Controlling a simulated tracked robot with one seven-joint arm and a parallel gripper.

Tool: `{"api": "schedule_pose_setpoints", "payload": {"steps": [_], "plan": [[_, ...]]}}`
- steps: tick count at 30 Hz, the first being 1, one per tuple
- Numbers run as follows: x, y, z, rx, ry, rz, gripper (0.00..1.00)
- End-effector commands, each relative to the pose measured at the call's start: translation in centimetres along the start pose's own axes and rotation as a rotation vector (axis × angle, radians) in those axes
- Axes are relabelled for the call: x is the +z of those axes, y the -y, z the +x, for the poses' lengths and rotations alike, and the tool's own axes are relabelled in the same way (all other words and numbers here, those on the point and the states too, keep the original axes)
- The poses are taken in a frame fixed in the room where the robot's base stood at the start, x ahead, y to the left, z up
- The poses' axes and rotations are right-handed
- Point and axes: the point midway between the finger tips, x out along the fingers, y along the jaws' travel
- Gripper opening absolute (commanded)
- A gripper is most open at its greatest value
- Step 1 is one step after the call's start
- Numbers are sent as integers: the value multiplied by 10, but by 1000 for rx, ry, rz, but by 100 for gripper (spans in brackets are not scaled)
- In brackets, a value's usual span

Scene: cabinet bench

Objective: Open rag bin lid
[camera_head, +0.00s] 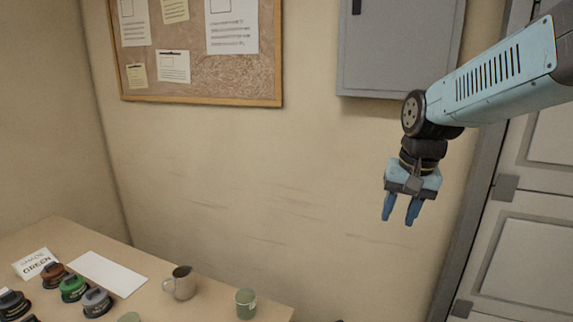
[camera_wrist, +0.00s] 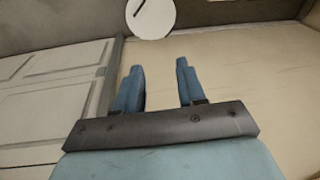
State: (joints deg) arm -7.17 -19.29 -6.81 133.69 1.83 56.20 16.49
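No rag bin can be made out for certain in either view. In the wrist view a pale round disc (camera_wrist: 150,17) with a short dark bar on it shows at the top edge, beyond my fingertips; I cannot tell if it is the bin's lid. My gripper (camera_head: 400,221) hangs in the air at the right of the head view, with its blue fingers pointing down. It also shows in the wrist view (camera_wrist: 160,67), fingers apart and nothing between them.
A bench (camera_head: 215,305) at lower left bears a metal mug (camera_head: 181,284), a green cup (camera_head: 246,304), several dark-based knobs, a white sheet (camera_head: 108,273) and a sign (camera_head: 35,264). A grey wall cabinet (camera_head: 398,45) hangs behind my arm. A door (camera_head: 530,260) stands at right.

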Motion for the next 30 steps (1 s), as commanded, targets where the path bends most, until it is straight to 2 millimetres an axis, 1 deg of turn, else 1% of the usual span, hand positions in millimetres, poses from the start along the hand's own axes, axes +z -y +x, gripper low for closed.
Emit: {"api": "schedule_pose_setpoints", "payload": {"steps": [1,6,12,15,18,22,30], "plan": [[8,-4,-8,-8,-32,-23,40],[33,-12,-28,-18,-127,-112,40],[62,-20,-44,-10,-239,-215,40],[73,-24,-49,0,-283,-255,40],[81,-26,-53,9,-316,-285,40],[86,-27,-54,16,-336,-304,40],[85,-26,-53,13,-333,-305,40]]}}
